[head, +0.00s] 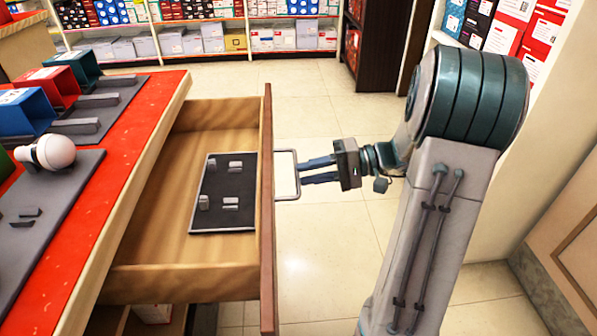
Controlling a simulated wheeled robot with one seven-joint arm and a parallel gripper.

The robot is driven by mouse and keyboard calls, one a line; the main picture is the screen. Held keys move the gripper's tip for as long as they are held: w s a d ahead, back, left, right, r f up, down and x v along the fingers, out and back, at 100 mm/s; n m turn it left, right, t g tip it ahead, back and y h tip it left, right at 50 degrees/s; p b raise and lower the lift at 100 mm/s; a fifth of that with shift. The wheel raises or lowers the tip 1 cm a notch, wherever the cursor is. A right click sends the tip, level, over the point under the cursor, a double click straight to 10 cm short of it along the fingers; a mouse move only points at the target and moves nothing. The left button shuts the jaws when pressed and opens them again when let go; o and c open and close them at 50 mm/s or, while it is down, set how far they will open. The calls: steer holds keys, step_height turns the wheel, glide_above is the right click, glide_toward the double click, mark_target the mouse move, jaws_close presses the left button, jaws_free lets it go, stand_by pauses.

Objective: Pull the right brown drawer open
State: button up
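The brown drawer (268,235) stands pulled well out from the counter, its brown front facing right. A thin metal loop handle (297,176) sticks out from that front. My gripper (303,171) reaches in from the right, with its two blue fingers pointing left at the handle. The fingertips are at the handle's outer bar, and a gap shows between the fingers. I cannot tell whether they touch the bar. Inside the drawer lies a dark mat (217,217) with several small grey blocks on it.
The red-topped counter (135,130) on the left holds a light bulb (54,152) and blue, red and green boxes. Stocked shelves (200,40) line the back. Tiled floor (300,100) is clear beyond the drawer. A wall stands at the right.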

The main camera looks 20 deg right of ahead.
steer(key=p+v, duration=0.2)
steer(key=v, duration=0.8)
steer(key=shift+d, duration=0.25)
